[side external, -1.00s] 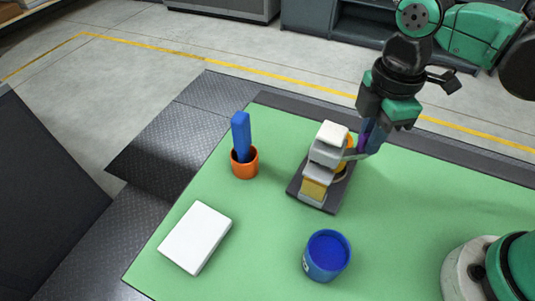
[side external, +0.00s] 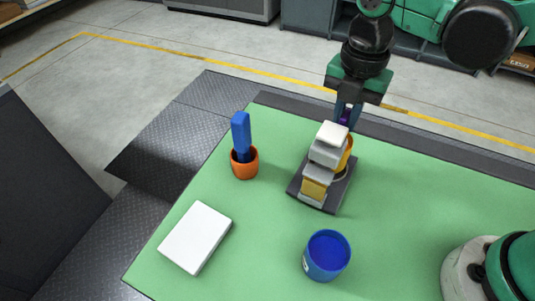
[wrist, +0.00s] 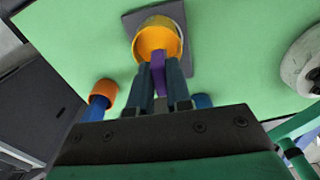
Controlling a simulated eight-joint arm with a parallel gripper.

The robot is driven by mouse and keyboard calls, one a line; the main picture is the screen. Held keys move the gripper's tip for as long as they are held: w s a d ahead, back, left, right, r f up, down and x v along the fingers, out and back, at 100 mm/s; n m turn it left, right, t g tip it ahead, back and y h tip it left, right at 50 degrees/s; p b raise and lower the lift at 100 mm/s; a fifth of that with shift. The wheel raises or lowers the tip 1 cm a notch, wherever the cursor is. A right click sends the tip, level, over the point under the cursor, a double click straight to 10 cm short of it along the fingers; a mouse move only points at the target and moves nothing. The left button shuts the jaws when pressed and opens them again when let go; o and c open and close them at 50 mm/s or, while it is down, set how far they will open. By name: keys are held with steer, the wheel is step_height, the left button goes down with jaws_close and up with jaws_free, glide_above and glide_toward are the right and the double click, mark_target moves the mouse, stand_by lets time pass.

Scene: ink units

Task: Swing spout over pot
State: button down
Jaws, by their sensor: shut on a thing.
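The ink unit has a dark base plate (side external: 322,202) and a stepped grey, white and yellow body (side external: 326,160). A round yellow-orange pot (side external: 347,153) stands behind the body, mostly hidden by it. The wrist view shows its open rim (wrist: 157,36). My gripper (side external: 346,118) is behind the unit, pointing down, shut on a purple part (wrist: 158,73) that appears to be the spout's grip. The purple part shows between the fingers, over the near edge of the pot in the wrist view. The rest of the spout is hidden, so I cannot tell where its tip sits.
An orange cup (side external: 245,164) with a blue stick (side external: 240,132) stands left of the unit. A white block (side external: 195,237) lies front left. A blue cup (side external: 327,256) stands in front. The green mat (side external: 420,220) is clear to the right.

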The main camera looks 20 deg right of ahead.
steer(key=shift+w+a+n, duration=0.15)
steer(key=shift+w+n, duration=0.05)
steer(key=shift+n, duration=0.2)
steer(key=c, duration=0.8)
jaws_free()
steer(key=shift+r, duration=0.1)
steer(key=shift+r, duration=2.75)
